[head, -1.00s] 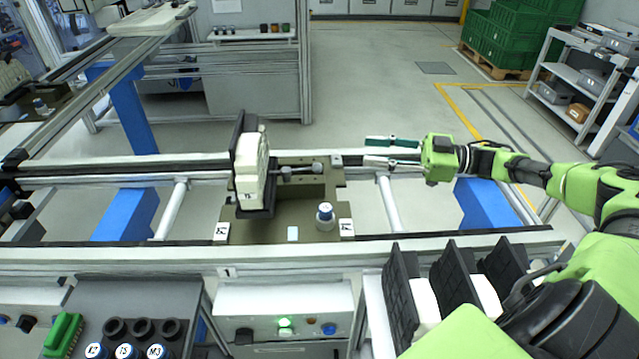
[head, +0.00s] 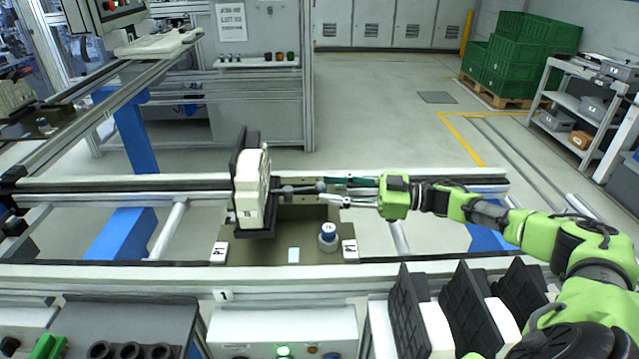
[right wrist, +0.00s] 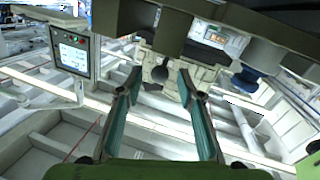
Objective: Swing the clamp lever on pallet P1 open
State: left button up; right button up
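Pallet P1 (head: 270,249) is an olive plate on the conveyor rails in the head view. A cream housing (head: 251,188) with a black backing stands upright on it. The clamp lever (head: 300,189), a grey rod with a round dark knob, points right from the housing. My right gripper (head: 328,190) comes in from the right, open, its fingertips close to the knob. In the right wrist view, the two teal fingers (right wrist: 160,85) are spread with the dark knob (right wrist: 158,76) between them in the picture; contact cannot be told. My left gripper is not in view.
A blue-capped part (head: 328,236) stands at the pallet's front right. Black and cream parts (head: 448,308) stand in a rack at the front right. A control box (head: 283,330) with a green light is at the front.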

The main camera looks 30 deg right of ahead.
aim_at(319, 188)
jog(key=shift+p+x, duration=0.3)
jog(key=shift+x, duration=1.45)
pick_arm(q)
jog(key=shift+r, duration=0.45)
pick_arm(e)
grip_shut()
